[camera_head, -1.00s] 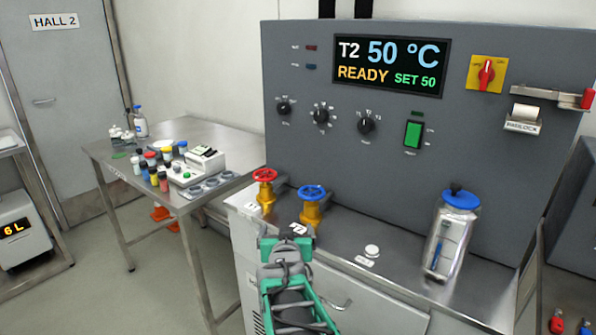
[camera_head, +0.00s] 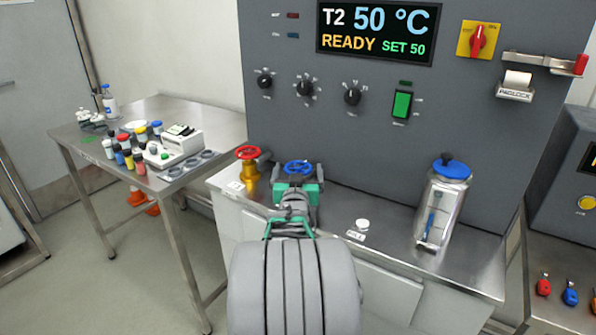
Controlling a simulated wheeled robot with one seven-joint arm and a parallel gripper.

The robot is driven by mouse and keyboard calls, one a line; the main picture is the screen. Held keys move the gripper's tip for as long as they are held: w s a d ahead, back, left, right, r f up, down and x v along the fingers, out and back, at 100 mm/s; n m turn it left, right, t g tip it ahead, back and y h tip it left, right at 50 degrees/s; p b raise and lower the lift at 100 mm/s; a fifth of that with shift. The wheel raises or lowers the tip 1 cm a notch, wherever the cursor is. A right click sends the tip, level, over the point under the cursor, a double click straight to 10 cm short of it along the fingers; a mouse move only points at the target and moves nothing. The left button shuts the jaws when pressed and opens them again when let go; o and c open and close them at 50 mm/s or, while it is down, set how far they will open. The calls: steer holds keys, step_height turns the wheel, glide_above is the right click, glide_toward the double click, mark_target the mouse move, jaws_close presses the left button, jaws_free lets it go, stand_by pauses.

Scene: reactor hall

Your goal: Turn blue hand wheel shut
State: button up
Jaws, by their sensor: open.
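The blue hand wheel (camera_head: 298,167) sits on a valve on the steel bench, just right of the red hand wheel (camera_head: 248,153) on its brass-coloured valve. My gripper (camera_head: 297,176) is at the blue wheel, in front of it in this view. It is open. The arm hides the blue wheel's valve body and the wheel's near side, so I cannot tell whether the fingers touch the rim.
The grey panel (camera_head: 400,140) rises behind the wheels, its display reading T2 50 °C, READY, SET 50. A side table (camera_head: 110,150) with bottles is at left.

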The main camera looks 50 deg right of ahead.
steer(key=shift+c, duration=0.5)
steer(key=c, duration=1.3)
steer(key=shift+o, duration=0.2)
steer(key=shift+w+a+f+b, duration=0.1)
steer(key=shift+f+b, duration=0.1)
steer(key=shift+b, duration=0.3)
steer(key=shift+f+m+g+h+b, duration=0.15)
steer(key=shift+m+g+h+b, duration=0.35)
steer(key=shift+b, duration=0.5)
steer(key=m+g+b, duration=0.1)
steer(key=b, duration=0.1)
steer(key=m+g+h+b, duration=0.1)
steer(key=g+b, duration=0.1)
steer(key=m+g+b, duration=0.1)
steer(key=b, duration=0.1)
steer(key=shift+w+f+g+b, duration=0.1)
steer(key=shift+f+g+b, duration=0.15)
steer(key=shift+g+b, duration=0.05)
steer(key=m+g+b, duration=0.1)
steer(key=g, duration=0.1)
steer(key=m+g+h+b, duration=0.1)
steer(key=shift+r+g, duration=0.3)
steer(key=shift+g, duration=0.1)
steer(key=shift+s+r+m+g+p, duration=0.1)
steer(key=shift+r+m+g+p, duration=0.1)
steer(key=shift+m+g, duration=0.7)
steer(key=shift+s+r+m+g+p, duration=0.1)
steer(key=shift+m+g+p, duration=0.1)
steer(key=shift+m+g, duration=0.65)
steer(key=shift+g, duration=0.55)
